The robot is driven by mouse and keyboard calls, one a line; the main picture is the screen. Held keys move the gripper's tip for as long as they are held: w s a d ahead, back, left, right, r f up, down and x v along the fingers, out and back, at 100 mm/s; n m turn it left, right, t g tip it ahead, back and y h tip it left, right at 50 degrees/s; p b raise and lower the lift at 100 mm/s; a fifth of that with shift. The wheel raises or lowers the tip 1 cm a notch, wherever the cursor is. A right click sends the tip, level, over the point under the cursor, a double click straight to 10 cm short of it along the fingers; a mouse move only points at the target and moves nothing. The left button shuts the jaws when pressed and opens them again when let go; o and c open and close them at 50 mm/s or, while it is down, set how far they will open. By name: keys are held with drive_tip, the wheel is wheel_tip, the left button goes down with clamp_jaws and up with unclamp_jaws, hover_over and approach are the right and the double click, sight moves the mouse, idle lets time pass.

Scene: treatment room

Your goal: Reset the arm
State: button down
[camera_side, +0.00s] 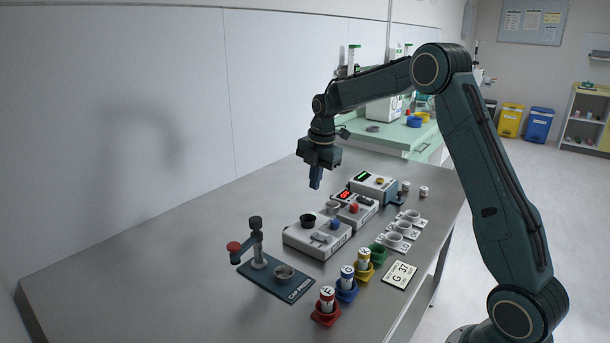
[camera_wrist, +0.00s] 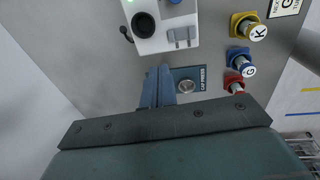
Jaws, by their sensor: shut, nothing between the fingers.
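My gripper (camera_side: 316,178) points straight down above the back part of the grey bench, clear of everything on it. Its blue fingers are together with nothing between them. They also show in the wrist view (camera_wrist: 159,74), where they cover part of the bench and the left edge of the cap press. My arm rises from the right and bends high over the bench. In the side view, the gripper hangs behind and above the row of white devices.
The cap press (camera_side: 274,277) stands at the front. White devices (camera_side: 317,235) (camera_side: 375,187) line the middle. Vials sit in red (camera_side: 326,313), blue (camera_side: 346,290) and yellow (camera_side: 364,271) holders; a green holder (camera_side: 378,253) is beside them. A card (camera_side: 399,275) and white cups (camera_side: 403,231) lie near the right edge. The left bench is clear.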

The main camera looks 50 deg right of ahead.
drive_tip(key=shift+r, duration=0.1)
idle(0.3)
drive_tip(key=s+a+r+m+t, duration=0.2)
drive_tip(key=s+a+r+m, duration=0.6)
drive_tip(key=s+a+r, duration=0.45)
drive_tip(key=s+a+f+m+t, duration=0.1)
drive_tip(key=s+a+m, duration=0.2)
drive_tip(key=s, duration=0.7)
drive_tip(key=s+a+f+m+t, duration=0.1)
drive_tip(key=s+a+f+m, duration=0.1)
drive_tip(key=s+m, duration=0.5)
drive_tip(key=shift+s+a, duration=0.5)
drive_tip(key=shift+s, duration=1.1)
